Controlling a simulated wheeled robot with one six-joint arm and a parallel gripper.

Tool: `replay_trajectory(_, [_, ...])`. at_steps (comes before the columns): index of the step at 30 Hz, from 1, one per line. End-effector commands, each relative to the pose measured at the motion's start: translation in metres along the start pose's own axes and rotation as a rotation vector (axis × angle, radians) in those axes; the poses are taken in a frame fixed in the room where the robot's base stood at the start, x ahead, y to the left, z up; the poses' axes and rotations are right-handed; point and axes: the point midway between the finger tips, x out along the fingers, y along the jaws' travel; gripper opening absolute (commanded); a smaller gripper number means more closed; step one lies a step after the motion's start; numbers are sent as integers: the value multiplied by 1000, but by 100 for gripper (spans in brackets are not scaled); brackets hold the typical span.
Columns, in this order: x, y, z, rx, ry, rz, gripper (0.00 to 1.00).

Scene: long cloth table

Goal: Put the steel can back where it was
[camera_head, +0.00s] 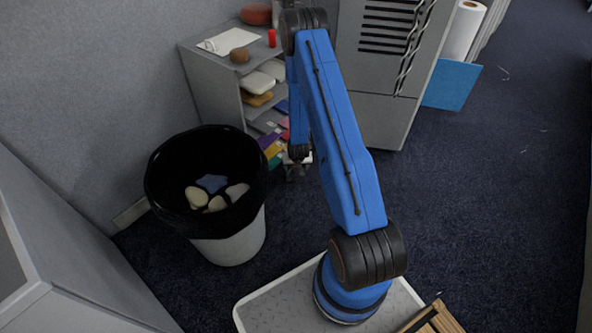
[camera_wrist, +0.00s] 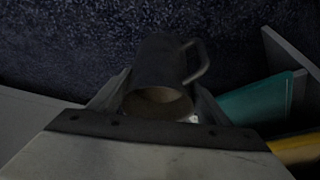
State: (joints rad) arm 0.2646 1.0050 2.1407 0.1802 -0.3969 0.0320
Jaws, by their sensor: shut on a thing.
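My gripper (camera_wrist: 157,95) is shut on a dark grey mug-like vessel (camera_wrist: 164,65) with a handle on its right side. Its open, brownish mouth faces the wrist camera, and a finger lies along each side. I cannot tell whether this is the steel can; no plain can shows elsewhere. In the head view my gripper (camera_head: 297,168) hangs low, in front of the shelf unit and right of the bin. The vessel cannot be made out there. Dark blue carpet lies beyond the vessel in the wrist view.
A white bin (camera_head: 232,240) with a black liner, holding several lumps, stands left of my arm. A grey cabinet (camera_head: 385,105) stands right of that. Carpet (camera_head: 490,200) is clear on the right.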

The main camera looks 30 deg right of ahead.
Motion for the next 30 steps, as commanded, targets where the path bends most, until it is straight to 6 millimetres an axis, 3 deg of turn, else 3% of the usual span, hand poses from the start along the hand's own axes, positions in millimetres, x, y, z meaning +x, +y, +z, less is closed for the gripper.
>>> replay_trajectory(8, [13,0,5,0,1,0,29])
replay_trajectory(18, [45,0,18,-1,1,0,29])
replay_trajectory(29, [47,0,19,-1,1,0,29])
replay_trajectory(30, [47,0,20,-1,0,0,76])
